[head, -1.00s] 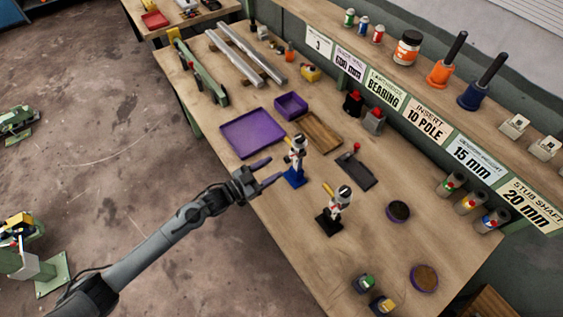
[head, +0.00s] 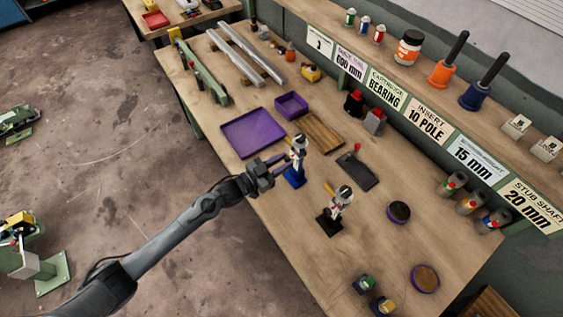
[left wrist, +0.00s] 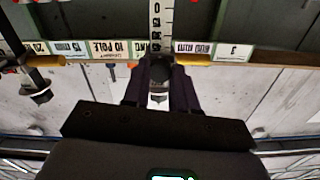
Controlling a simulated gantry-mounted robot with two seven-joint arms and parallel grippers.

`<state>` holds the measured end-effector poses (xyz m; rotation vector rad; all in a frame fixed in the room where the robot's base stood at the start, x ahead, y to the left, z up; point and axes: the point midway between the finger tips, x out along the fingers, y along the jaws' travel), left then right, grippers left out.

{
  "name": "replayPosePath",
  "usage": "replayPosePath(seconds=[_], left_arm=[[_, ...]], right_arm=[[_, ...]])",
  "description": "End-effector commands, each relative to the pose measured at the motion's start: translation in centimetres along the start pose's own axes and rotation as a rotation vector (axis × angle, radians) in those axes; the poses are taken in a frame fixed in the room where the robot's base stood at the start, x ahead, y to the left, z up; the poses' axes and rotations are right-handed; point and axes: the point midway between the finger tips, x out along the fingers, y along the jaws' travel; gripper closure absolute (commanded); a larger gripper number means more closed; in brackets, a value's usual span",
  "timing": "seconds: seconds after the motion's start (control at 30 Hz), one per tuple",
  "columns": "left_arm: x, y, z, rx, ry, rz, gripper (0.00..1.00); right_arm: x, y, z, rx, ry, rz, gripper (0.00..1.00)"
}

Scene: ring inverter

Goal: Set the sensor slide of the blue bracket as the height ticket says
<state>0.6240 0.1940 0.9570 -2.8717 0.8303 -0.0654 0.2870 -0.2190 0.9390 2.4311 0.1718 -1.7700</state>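The blue bracket (head: 294,179) stands upright near the bench's left edge, with a white and dark sensor slide (head: 299,148) on its upper part. My left gripper (head: 289,160) is at the slide from the left. In the left wrist view its two dark fingers (left wrist: 161,82) press close on both sides of a dark round part of the slide (left wrist: 160,75). A white scale (left wrist: 156,20) with a 0 mark rises behind it; the exact reading is unclear. The height ticket (head: 475,158) reads 15 mm. My right gripper is out of view.
A similar black bracket (head: 330,222) stands close to the right. The front bench surface is mostly clear.

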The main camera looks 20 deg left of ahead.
Motion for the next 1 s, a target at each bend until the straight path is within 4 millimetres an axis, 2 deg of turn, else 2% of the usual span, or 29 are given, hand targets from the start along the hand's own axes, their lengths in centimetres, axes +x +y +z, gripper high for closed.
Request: replayPosePath(seconds=[0.03,0.1,0.37,0.6,0.87,0.9,1.0], left_arm=[[0.0,0.0,0.0,0.0,0.0,0.0,0.92],[0.0,0.0,0.0,0.0,0.0,0.0,1.0],[0.0,0.1,0.3,0.0,0.0,0.0,1.0],[0.0,0.5,3.3,0.001,-0.001,-0.001,1.0],[0.0,0.5,3.1,0.001,0.0,0.0,1.0],[0.0,0.5,3.1,0.001,0.0,0.0,0.71],[0.0,0.5,3.1,0.001,0.0,0.0,0.55]], right_arm=[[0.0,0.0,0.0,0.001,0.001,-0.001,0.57],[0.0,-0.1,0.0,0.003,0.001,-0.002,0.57],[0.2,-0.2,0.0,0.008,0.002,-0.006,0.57],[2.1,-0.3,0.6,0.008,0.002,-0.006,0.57],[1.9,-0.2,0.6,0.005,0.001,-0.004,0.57],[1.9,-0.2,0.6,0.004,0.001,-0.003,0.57],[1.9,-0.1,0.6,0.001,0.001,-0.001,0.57]])
